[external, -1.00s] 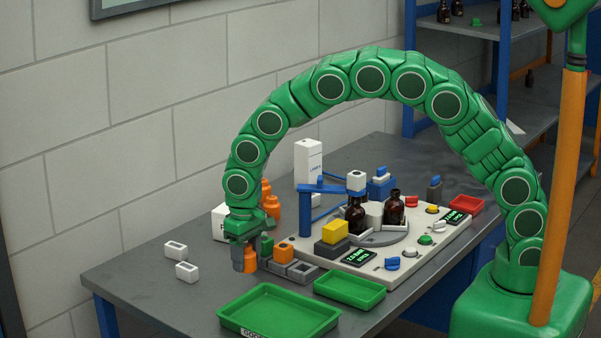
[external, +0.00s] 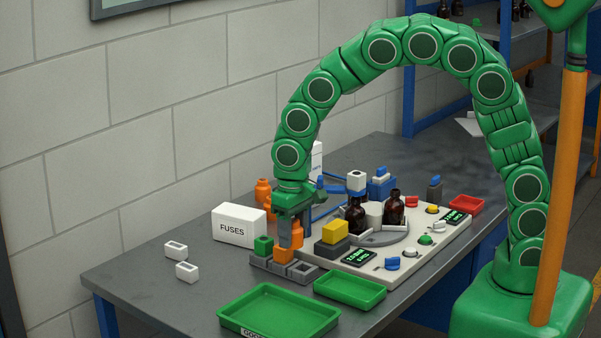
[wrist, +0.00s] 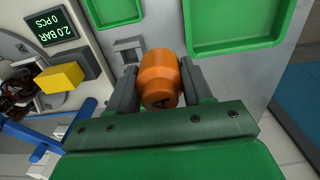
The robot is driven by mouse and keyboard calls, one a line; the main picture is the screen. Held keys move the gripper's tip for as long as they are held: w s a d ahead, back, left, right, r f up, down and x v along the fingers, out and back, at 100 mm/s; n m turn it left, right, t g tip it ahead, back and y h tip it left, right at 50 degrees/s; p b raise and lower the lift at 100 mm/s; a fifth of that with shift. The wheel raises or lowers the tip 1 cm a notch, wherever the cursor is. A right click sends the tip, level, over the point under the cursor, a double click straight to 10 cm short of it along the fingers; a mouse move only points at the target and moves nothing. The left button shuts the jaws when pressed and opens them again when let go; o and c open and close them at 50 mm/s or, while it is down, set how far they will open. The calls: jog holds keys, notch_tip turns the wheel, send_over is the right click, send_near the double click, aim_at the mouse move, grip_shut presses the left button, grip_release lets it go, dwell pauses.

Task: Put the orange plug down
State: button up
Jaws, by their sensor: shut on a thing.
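My gripper (external: 290,240) is shut on the orange plug (external: 297,232), which is upright between the fingers. In the wrist view the same plug (wrist: 158,78) shows a dark letter A and sits between the two grey fingers of my gripper (wrist: 160,85). In the external view the plug appears above or just behind the grey socket rack (external: 306,274).
Green trays (external: 280,309) (external: 350,290) lie in front. A white FUSES box (external: 238,225) and other orange plugs (external: 263,191) stand behind left. A yellow block (external: 335,232), a blue post arm and amber bottles (external: 394,208) are close on the right. The left table area holds two white pieces (external: 187,271).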

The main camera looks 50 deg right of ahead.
jog(key=shift+s+d+r, duration=0.2)
jog(key=shift+s, duration=0.25)
jog(key=shift+s+a, duration=0.1)
jog(key=shift+s, duration=0.1)
jog(key=s+a+r+n, duration=0.1)
jog(key=s+a, duration=0.3)
jog(key=s, duration=0.3)
jog(key=s+a+n, duration=0.1)
jog(key=s+a, duration=0.3)
jog(key=s, duration=0.3)
send_over(265, 328)
jog(key=d, duration=0.1)
jog(key=f, duration=0.5)
jog(key=s+f, duration=0.1)
jog(key=f, duration=0.2)
jog(key=shift+f, duration=0.1)
jog(key=shift+w+a+f, duration=0.4)
jog(key=shift+w+f, duration=0.1)
jog(key=shift+f, duration=0.25)
jog(key=shift+w+f, duration=0.1)
jog(key=shift+f, duration=1.45)
jog(key=shift+f, duration=0.15)
